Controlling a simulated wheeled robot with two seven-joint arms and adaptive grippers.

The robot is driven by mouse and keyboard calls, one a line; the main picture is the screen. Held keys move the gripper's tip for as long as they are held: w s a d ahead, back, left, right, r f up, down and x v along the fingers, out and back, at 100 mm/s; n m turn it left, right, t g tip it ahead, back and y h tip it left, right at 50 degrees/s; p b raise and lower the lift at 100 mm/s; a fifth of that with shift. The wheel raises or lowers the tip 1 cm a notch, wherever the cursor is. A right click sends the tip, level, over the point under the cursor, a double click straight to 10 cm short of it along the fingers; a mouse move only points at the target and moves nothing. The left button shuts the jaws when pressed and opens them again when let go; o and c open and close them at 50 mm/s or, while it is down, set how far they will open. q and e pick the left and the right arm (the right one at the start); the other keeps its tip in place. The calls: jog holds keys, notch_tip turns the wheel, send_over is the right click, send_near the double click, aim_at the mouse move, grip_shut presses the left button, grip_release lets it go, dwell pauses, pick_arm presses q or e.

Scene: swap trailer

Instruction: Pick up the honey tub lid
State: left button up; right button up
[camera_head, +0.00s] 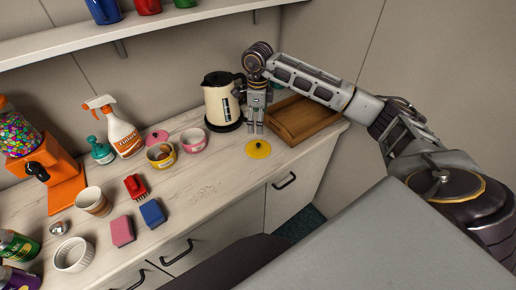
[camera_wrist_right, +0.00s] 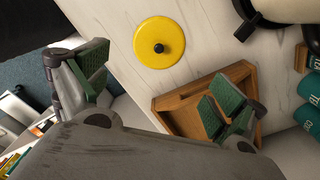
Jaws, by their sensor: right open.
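A round yellow lid with a dark knob (camera_head: 258,149), which looks like the honey tub lid, lies flat near the front edge of the counter. It also shows in the right wrist view (camera_wrist_right: 172,31), bare and untouched. My right gripper (camera_head: 254,128) is open and empty, pointing down over the counter just behind the lid, between the kettle and the wooden tray. In the right wrist view its two green-padded fingers (camera_wrist_right: 157,90) are spread wide, with the lid beyond them. A yellow tub (camera_head: 161,155) stands further left. My left gripper is out of view.
A cream kettle (camera_head: 220,103) stands close left of my right gripper, and a wooden tray (camera_head: 300,120) close right. A pink tub (camera_head: 194,141) and a pink lid (camera_head: 157,137) are further left. A shelf (camera_head: 120,36) runs above. The counter (camera_head: 215,180) left of the yellow lid is clear.

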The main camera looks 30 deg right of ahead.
send_over(258, 144)
jog(key=shift+f+p, duration=0.4)
jog(key=shift+f, duration=3.2)
jog(key=shift+f, duration=0.1)
jog(key=shift+f, duration=0.6)
jog(key=shift+f+p, duration=0.7)
jog(key=shift+f, duration=1.2)
jog(key=shift+c, duration=0.2)
